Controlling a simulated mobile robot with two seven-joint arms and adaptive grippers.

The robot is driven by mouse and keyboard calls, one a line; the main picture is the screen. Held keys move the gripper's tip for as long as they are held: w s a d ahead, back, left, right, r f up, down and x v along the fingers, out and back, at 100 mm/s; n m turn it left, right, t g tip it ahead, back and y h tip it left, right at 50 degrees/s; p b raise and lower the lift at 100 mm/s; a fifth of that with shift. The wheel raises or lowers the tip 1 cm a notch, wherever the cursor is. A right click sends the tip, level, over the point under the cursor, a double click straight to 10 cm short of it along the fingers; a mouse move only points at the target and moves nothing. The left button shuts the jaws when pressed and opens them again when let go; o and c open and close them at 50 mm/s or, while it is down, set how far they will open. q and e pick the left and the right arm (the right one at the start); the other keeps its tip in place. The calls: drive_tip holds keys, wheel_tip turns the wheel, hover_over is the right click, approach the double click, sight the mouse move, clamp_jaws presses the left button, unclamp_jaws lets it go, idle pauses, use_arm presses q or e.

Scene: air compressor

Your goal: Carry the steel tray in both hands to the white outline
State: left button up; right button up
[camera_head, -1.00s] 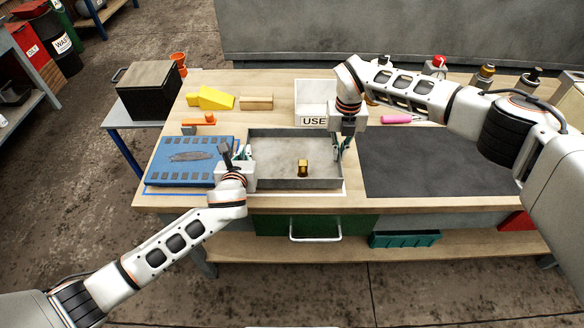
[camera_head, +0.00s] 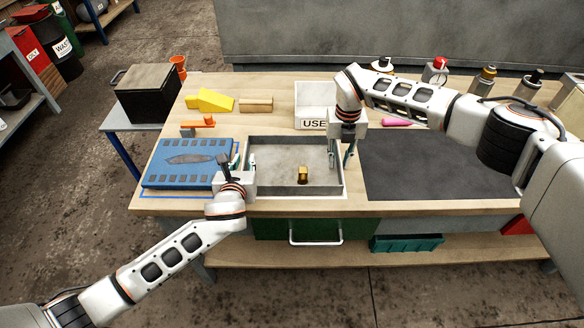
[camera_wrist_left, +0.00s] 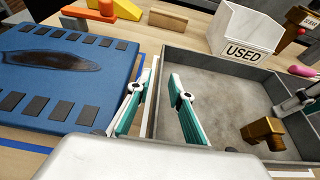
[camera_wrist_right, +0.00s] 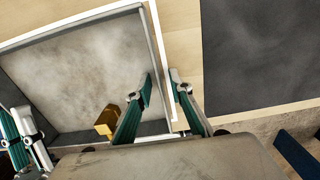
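The grey steel tray (camera_head: 275,155) sits on the workbench, with the white outline (camera_wrist_right: 164,45) showing along its right and front edges. A brass fitting (camera_head: 303,174) stands inside the tray; it also shows in the left wrist view (camera_wrist_left: 263,133). My left gripper (camera_wrist_left: 156,85) is open, its fingers apart on either side of the tray's left wall. My right gripper (camera_wrist_right: 160,78) is open, its fingers apart on either side of the tray's right wall. Part of the outline on the left is hidden by my left gripper.
The white USED bin (camera_head: 314,110) stands just behind the tray. A yellow wedge (camera_head: 213,100) and a wooden block (camera_head: 256,105) lie behind left.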

use_arm(q)
drive_tip(key=v, duration=1)
drive_tip(key=shift+s+r, duration=0.1)
use_arm(e)
drive_tip(key=shift+r, duration=0.1)
wheel_tip(320, 180, up, 12)
idle(0.4)
